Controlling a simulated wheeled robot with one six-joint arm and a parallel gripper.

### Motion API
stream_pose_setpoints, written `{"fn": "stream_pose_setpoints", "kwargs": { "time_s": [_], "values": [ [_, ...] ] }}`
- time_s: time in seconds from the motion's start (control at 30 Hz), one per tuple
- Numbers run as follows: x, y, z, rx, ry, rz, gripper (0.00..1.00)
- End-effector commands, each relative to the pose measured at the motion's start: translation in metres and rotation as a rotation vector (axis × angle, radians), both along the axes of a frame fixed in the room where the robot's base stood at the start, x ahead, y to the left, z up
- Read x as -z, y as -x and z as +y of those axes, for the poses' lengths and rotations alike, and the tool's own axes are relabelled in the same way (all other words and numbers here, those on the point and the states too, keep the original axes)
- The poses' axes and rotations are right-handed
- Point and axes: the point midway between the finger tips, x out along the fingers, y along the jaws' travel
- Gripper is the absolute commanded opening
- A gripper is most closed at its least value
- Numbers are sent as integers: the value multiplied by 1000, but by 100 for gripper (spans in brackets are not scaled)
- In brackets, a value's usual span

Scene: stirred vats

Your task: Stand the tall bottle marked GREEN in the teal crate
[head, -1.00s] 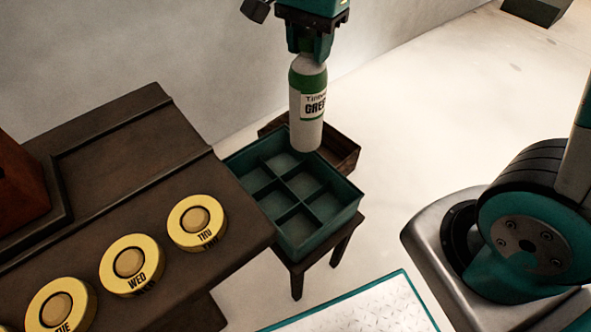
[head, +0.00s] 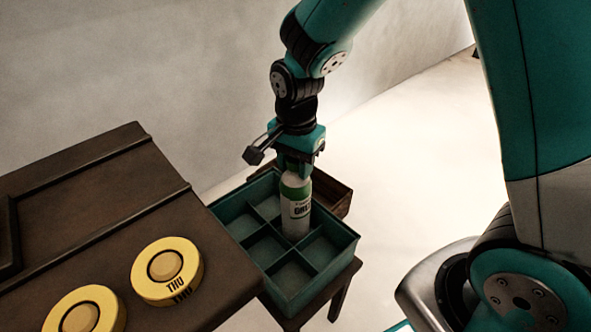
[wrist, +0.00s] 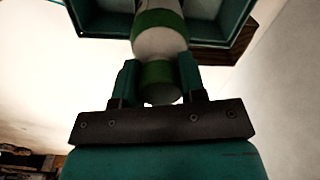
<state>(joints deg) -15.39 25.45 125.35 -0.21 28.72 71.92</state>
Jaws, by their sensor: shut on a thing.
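The tall white bottle (head: 297,214) has a green shoulder band and a label with partly readable "GRE" lettering. It is upright, with its lower part down among the dividers of the teal crate (head: 325,272), toward the crate's back right. Whether its base touches the crate floor is hidden. My gripper (head: 295,172) is shut on the bottle's top from above. In the wrist view the two fingers (wrist: 158,88) flank the bottle's neck end, and the bottle (wrist: 158,42) extends toward the crate (wrist: 100,18).
The crate stands on a small dark stool (head: 342,290). A brown wooden box (head: 332,192) is right behind it. A dark wooden bench (head: 90,215) on the left carries yellow round day-marked pieces, one reading THU (head: 167,272). The other visible crate compartments are empty.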

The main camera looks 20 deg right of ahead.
Motion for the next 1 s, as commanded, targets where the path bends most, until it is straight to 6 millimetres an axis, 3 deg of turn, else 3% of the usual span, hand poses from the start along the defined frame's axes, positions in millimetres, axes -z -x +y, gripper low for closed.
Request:
{"fn": "stream_pose_setpoints", "kwargs": {
  "time_s": [0.07,0.43,0.47,0.57,0.87,1.0],
  "values": [
    [10,0,0,0,-1,-1,0],
    [12,0,0,0,0,-2,0],
    [12,0,0,0,-1,-1,45],
    [12,0,0,0,-1,-1,64],
    [10,0,0,0,-1,-1,64],
    [-6,-1,0,0,-1,-4,64]
  ]
}}
